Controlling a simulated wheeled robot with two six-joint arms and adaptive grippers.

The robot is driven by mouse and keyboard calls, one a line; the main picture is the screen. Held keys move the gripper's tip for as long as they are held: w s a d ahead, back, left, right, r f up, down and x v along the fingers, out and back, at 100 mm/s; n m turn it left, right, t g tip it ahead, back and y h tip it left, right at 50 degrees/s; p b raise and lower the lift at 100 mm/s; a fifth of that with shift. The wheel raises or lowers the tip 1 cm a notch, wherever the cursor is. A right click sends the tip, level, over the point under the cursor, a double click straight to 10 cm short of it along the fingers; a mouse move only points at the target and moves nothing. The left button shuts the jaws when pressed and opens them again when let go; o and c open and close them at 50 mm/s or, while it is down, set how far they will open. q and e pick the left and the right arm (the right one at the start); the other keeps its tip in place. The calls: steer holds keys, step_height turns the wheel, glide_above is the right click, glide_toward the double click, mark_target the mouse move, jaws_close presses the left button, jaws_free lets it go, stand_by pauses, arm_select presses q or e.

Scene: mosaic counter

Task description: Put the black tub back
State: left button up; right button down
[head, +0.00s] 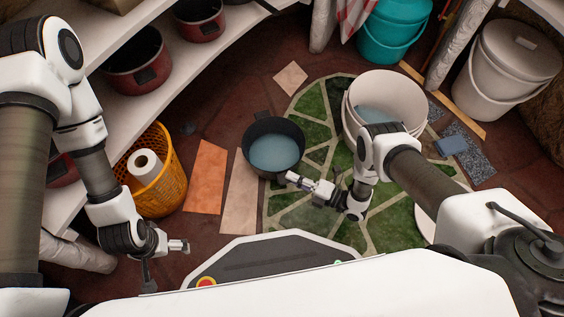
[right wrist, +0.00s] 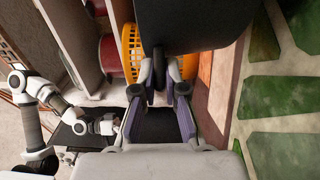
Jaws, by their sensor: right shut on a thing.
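The black tub (head: 248,157) is round and dark, with pale blue-grey contents, in the middle of the head view. It seems upright over the floor by the green mosaic; whether it touches the floor I cannot tell. My right gripper (head: 290,177) is at its near side, shut on it. In the right wrist view the tub (right wrist: 195,25) is a large dark shape at the top, and my right gripper (right wrist: 160,82) has its fingertips closed at its lower edge. My left gripper (head: 184,246) is away at the lower left, near the yellow basket, with its opening unclear.
A yellow basket (head: 173,183) with a white roll (head: 145,166) stands at the left. Shelves (head: 100,110) with dark red pots (head: 138,65) curve behind it. A white bucket (head: 411,93), a teal bucket (head: 392,32) and a lidded pail (head: 502,70) stand to the right. Loose tiles lie around.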

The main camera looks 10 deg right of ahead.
steer(key=b, duration=0.3)
glide_above(285, 167)
steer(key=shift+s+f, duration=0.45)
steer(key=f+b, duration=0.1)
steer(key=f, duration=0.1)
steer(key=w+f+b, duration=0.1)
steer(key=b, duration=0.1)
steer(key=shift+f, duration=0.35)
steer(key=shift+r, duration=0.2)
steer(key=shift+f, duration=0.1)
steer(key=c, duration=1.6)
jaws_free()
steer(key=shift+f, duration=0.1)
steer(key=o, duration=0.4)
